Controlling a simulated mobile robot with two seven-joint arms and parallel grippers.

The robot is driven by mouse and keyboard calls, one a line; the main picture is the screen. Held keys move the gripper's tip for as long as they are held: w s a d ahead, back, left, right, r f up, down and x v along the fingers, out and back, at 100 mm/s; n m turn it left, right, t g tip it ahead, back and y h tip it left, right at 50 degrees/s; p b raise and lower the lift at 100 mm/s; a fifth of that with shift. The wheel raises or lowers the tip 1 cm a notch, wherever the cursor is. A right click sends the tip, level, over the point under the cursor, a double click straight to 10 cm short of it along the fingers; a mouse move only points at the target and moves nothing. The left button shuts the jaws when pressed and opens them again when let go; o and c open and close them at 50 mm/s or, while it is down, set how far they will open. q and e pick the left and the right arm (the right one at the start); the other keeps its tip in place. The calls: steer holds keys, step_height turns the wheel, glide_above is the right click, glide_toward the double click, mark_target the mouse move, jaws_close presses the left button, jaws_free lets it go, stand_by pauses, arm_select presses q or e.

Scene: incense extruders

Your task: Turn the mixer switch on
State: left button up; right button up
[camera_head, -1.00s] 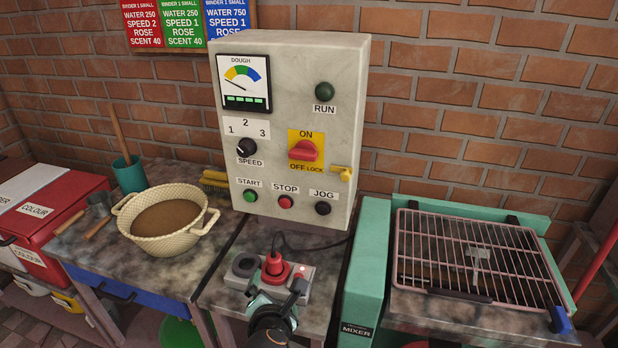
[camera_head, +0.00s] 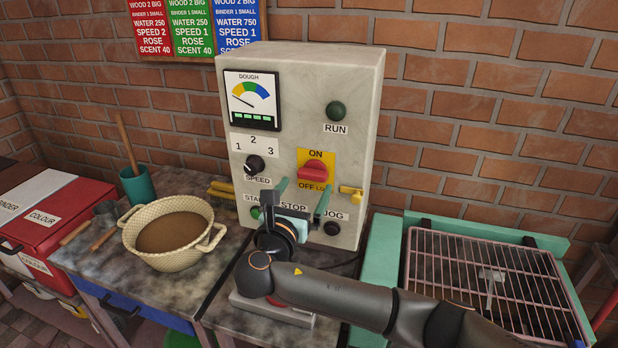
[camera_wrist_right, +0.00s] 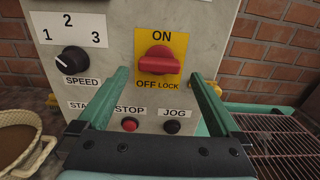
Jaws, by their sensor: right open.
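The mixer switch (camera_head: 315,171) is a red rotary handle on a yellow plate marked ON above and OFF below, on the grey control box (camera_head: 300,85). Its handle lies about level across the plate. It also shows in the right wrist view (camera_wrist_right: 158,61), above and between the fingers. My right gripper (camera_head: 303,187) is open and empty in front of the box, just below the switch, with its green fingers spread wide and pointing at the panel. I cannot tell whether the fingertips touch the panel. My left gripper is not in view.
The speed knob (camera_head: 254,164) sits left of the switch and a yellow lock piece (camera_head: 350,192) right of it. The stop button (camera_wrist_right: 129,125) and jog button (camera_wrist_right: 171,127) are below. A woven basket (camera_head: 175,259) stands left; the mixer's wire grid (camera_head: 490,270) is right.

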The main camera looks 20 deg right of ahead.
mark_target(311, 178)
steer(key=shift+x, duration=1.95)
steer(key=c, duration=1.2)
